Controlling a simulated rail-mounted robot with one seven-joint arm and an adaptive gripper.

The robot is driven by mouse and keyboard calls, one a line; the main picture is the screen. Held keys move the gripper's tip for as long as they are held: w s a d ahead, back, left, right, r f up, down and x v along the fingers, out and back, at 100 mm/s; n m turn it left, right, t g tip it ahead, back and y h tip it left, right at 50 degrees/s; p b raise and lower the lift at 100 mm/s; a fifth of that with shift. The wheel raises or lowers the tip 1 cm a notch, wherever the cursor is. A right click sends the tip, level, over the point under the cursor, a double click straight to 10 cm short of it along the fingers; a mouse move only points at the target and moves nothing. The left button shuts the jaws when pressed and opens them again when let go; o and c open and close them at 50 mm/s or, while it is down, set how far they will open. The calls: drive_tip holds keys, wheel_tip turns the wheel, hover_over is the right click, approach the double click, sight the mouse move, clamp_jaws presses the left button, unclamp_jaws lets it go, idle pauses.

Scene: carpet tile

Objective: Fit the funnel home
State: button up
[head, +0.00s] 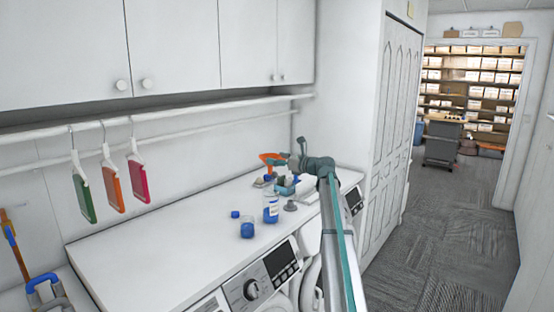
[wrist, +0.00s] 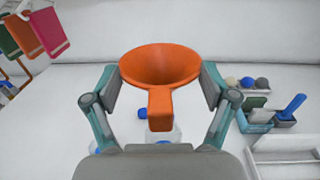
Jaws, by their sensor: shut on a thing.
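An orange funnel (wrist: 160,64) is held between the two fingers of my gripper (wrist: 160,88). Its wide mouth faces up and its tab points toward the wrist camera. In the head view the funnel (head: 271,158) is in the air above the white counter, at the tip of my gripper (head: 284,161). A clear bottle with blue liquid (head: 271,210) stands upright on the counter, below and apart from the funnel. In the wrist view part of the bottle (wrist: 161,134) shows behind the funnel's tab. The funnel's spout is hidden.
A blue-filled cup (head: 247,230) and a small blue cap (head: 235,214) are left of the bottle. A grey item (head: 290,206) is right of it. A caddy (wrist: 256,124) and several balls lie at the right in the wrist view. The counter's left side is clear.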

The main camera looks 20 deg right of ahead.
drive_tip(key=shift+f+b, duration=0.4)
drive_tip(key=shift+f, duration=1.4)
drive_tip(key=o, duration=0.8)
drive_tip(key=shift+c, duration=0.2)
drive_tip(key=shift+s, duration=0.1)
drive_tip(key=v, duration=1.2)
drive_tip(key=shift+r, duration=0.1)
